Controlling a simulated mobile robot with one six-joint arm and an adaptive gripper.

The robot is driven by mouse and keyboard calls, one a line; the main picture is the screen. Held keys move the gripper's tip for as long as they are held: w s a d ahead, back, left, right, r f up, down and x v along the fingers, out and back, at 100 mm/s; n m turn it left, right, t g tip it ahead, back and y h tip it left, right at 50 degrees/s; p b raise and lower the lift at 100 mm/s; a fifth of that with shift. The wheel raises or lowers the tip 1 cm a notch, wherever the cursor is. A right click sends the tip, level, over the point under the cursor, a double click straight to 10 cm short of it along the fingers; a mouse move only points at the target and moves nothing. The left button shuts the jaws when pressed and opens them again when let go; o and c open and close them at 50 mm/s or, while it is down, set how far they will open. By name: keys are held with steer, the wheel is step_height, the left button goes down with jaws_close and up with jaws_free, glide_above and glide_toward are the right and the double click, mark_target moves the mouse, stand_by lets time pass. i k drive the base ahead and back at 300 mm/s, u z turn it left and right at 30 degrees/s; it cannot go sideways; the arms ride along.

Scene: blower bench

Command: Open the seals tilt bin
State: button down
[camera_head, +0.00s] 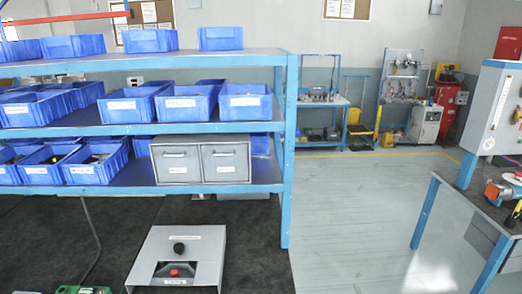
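A grey cabinet with two tilt bins side by side stands on the lower shelf of the blue rack. The left tilt bin (176,173) and the right tilt bin (226,172) each have a bar handle near the top and a white label near the bottom. Both fronts look flush and closed. The labels are too small to read, so I cannot tell which bin is for seals. My gripper is not in view.
The blue rack (288,150) holds several blue open bins (245,102) above and left of the cabinet. A grey box (204,252) with a black knob stands on the dark surface in front. A workbench (480,205) is at right. Floor (355,215) between is clear.

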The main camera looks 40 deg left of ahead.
mark_target(240, 158)
steer(key=z, duration=0.25)
steer(key=k, duration=1.1)
steer(key=u, duration=1.65)
steer(key=i, duration=0.85)
steer(key=z, duration=0.15)
